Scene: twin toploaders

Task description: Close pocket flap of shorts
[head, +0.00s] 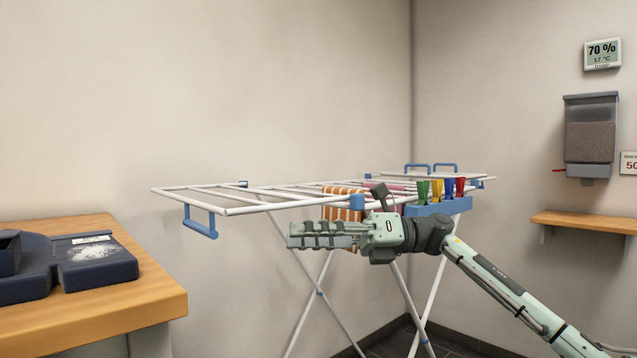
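No shorts or pocket flap can be made out in the head view. An orange-and-white striped cloth (343,191) hangs on the white drying rack (262,208), partly hidden by my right arm. A pinkish cloth (400,187) lies farther back on the rack, mostly covered; I cannot tell what garment it is. My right gripper (297,236) points left in front of the rack, just below the striped cloth in the picture. Its fingers lie close together, seen from the side, and nothing shows between them. My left gripper is out of view.
A blue peg holder (437,207) with coloured pegs sits on the rack's right side. A wooden counter (110,297) with a dark blue tray-like object (95,262) stands at left. A wall dispenser (590,136) hangs above a wooden shelf (585,221) at right.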

